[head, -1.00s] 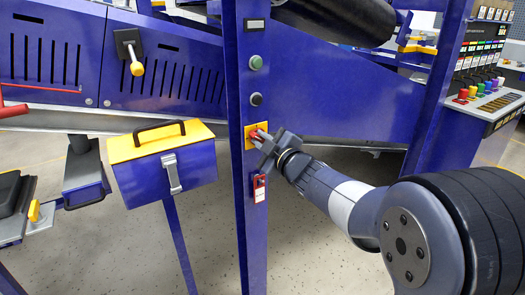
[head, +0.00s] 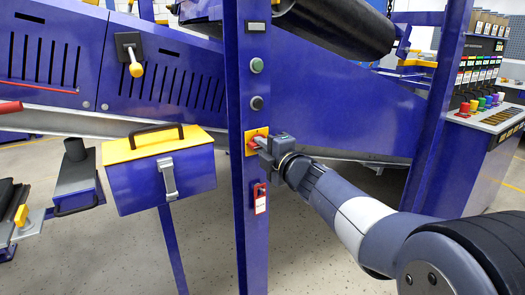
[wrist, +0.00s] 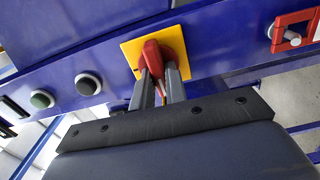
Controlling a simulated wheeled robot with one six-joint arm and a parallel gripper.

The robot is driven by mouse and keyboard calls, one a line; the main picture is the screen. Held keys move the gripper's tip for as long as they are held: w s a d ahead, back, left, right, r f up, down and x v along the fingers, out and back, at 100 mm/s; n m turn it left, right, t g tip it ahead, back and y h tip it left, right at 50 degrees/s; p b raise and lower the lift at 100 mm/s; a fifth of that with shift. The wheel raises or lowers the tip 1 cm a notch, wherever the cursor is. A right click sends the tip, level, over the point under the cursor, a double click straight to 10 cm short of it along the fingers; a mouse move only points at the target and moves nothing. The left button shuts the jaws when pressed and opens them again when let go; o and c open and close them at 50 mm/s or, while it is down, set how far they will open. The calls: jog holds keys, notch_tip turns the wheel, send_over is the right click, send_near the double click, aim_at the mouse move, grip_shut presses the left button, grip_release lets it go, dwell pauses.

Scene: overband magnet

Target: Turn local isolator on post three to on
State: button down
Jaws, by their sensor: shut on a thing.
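The local isolator is a red handle on a yellow plate (head: 250,147) on the blue post (head: 247,210). In the wrist view the red handle (wrist: 151,58) stands on its yellow plate (wrist: 130,52). My gripper (head: 262,146) is at the plate from the right, its two fingers (wrist: 164,80) shut on the red handle. The fingers and my gripper hide part of the handle in the head view. I cannot read any marks on the plate.
A green button (head: 257,66) and a black button (head: 257,103) sit above on the same post. A red lockout tag (head: 260,198) hangs below. A blue box with a yellow lid (head: 165,180) stands left of the post.

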dwell(0.4)
jog(key=c, duration=1.4)
grip_release()
jog(key=shift+c, duration=0.2)
jog(key=p+v, duration=0.1)
jog(key=v, duration=1)
jog(key=shift+w, duration=0.15)
jog(key=x, duration=1)
jog(key=shift+w+a+b, duration=0.25)
jog(key=shift+a+b, duration=0.05)
jog(key=shift+b, duration=0.1)
